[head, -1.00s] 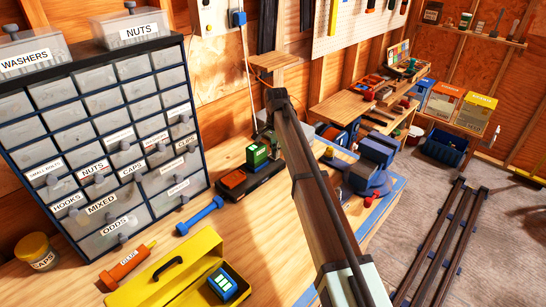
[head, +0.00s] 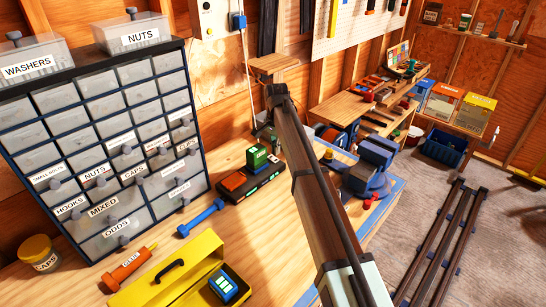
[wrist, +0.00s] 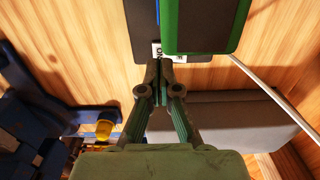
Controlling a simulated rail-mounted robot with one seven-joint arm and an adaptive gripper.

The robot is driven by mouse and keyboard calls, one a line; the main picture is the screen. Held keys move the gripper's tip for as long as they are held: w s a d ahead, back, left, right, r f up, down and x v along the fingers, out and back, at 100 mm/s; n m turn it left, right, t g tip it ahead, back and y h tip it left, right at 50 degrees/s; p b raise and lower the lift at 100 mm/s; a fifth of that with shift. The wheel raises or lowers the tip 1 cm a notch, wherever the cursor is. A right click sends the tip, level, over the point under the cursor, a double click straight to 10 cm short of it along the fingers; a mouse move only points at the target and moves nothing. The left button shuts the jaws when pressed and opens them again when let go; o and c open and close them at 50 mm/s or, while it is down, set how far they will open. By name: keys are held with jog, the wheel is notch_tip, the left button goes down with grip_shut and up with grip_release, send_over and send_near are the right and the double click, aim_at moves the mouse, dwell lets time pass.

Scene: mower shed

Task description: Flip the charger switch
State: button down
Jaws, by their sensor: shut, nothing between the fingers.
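The charger (head: 236,196) is a dark base on the bench, carrying an orange block and a green block (head: 257,157). Small green lights show along its front. In the wrist view the dark charger body (wrist: 142,22) and the green block (wrist: 208,22) are at the top. A small white label (wrist: 157,52) with dark letters sits at the charger's edge. My gripper (wrist: 160,66) is shut and empty, its tips at or very near that label. The fingertips cover the switch area, so I cannot tell contact or the switch's position.
A drawer cabinet (head: 110,130) stands left. A blue bolt-shaped tool (head: 201,217), an orange glue tube (head: 131,268) and an open yellow toolbox (head: 170,282) lie in front. A blue vise (head: 372,165) stands right. A pale cable (wrist: 265,85) runs beside the green block.

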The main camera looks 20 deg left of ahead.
aim_at(276, 160)
jog(key=shift+r+p, duration=0.85)
jog(key=shift+r, duration=1.1)
jog(key=shift+d, duration=0.1)
